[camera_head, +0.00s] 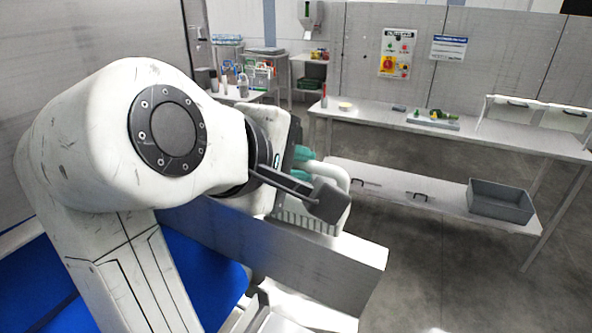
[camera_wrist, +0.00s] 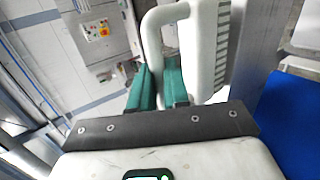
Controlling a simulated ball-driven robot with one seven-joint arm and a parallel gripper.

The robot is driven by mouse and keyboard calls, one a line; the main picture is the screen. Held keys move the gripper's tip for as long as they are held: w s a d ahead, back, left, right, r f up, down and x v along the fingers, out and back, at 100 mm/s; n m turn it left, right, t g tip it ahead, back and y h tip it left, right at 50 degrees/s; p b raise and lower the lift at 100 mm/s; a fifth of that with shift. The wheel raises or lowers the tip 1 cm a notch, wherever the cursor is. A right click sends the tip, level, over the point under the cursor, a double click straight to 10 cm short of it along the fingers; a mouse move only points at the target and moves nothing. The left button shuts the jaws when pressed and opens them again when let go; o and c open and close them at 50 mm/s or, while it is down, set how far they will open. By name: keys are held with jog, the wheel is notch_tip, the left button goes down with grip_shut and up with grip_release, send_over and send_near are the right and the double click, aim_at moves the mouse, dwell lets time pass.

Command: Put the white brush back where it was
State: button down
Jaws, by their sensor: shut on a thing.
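The white brush (camera_wrist: 208,42) has a looped handle and a row of bristles along one side. My gripper (camera_wrist: 160,85), with teal fingers, is shut on the brush's handle in the wrist view. In the head view the brush (camera_head: 336,174) shows behind my wrist, its bristles pointing down. It is held beside and just above a grey metal wall (camera_head: 330,268); I cannot tell whether it touches it. My gripper (camera_head: 304,154) is mostly hidden by my arm there.
A blue surface (camera_head: 205,270) lies left of the metal wall. A long bench (camera_head: 370,112) at the back right bears small items and a tray (camera_head: 433,123). A grey bin (camera_head: 500,203) stands on its lower shelf. Open floor lies between.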

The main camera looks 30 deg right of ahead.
jog(key=shift+f, duration=0.2)
jog(key=c, duration=1.1)
grip_release()
jog(key=shift+a+r, duration=0.2)
jog(key=shift+r, duration=0.15)
jog(key=b+v, duration=0.1)
jog(key=v, duration=1)
jog(key=shift+s+a, duration=0.15)
jog(key=shift+a, duration=0.1)
jog(key=shift+r, duration=0.2)
